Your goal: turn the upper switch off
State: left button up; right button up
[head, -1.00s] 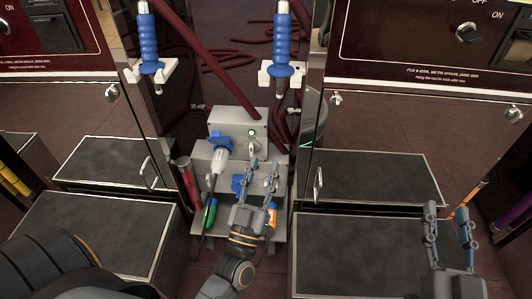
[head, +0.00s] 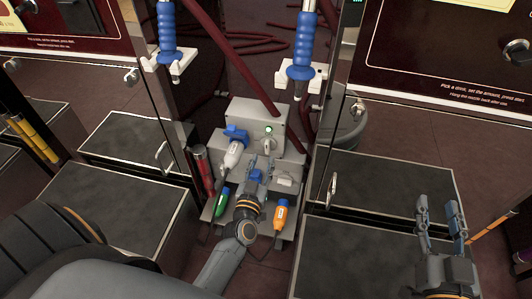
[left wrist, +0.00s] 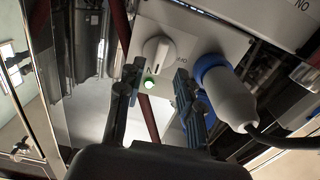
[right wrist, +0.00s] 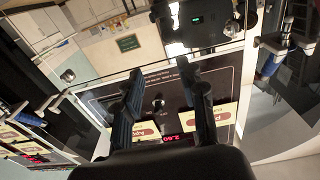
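The upper switch (head: 267,142) is a pale rotary knob on the front of a grey box (head: 245,115), with a lit green lamp (head: 268,129) beside it. In the left wrist view the knob (left wrist: 157,50) stands out from the panel, with the green lamp (left wrist: 150,84) nearby. My left gripper (head: 262,163) is open and empty, just in front of and below the knob in the head view. In the left wrist view its fingers (left wrist: 157,95) are apart, with the knob beyond them, not between them. My right gripper (head: 441,222) is open and empty, far to the right.
A white plug (head: 233,154) sits in a blue socket (head: 236,133) left of the knob. Green (head: 221,203) and orange (head: 281,214) connectors sit lower on the stand. A red cylinder (head: 203,170) stands left. Cabinets flank the narrow gap; a dark red hose crosses above the box.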

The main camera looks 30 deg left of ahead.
aim_at(267, 150)
pick_arm(q)
jog(key=b+x, duration=0.1)
jog(key=x, duration=0.3)
jog(key=shift+w, duration=0.25)
jog(key=shift+w+a, duration=0.2)
jog(key=shift+w, duration=0.15)
pick_arm(e)
jog(key=shift+s+a+r+t+y, duration=0.15)
jog(key=shift+r+t+y, duration=0.1)
jog(key=shift+r+t, duration=0.55)
jog(key=shift+s+r+t+y, duration=0.2)
jog(key=shift+r+t, duration=0.2)
jog(key=shift+r, duration=0.7)
jog(key=shift+s+a+r+t+y, duration=0.1)
jog(key=shift+r+t+y, duration=0.15)
jog(key=shift+r+t, duration=0.55)
jog(key=shift+r, duration=0.15)
pick_arm(q)
grip_shut()
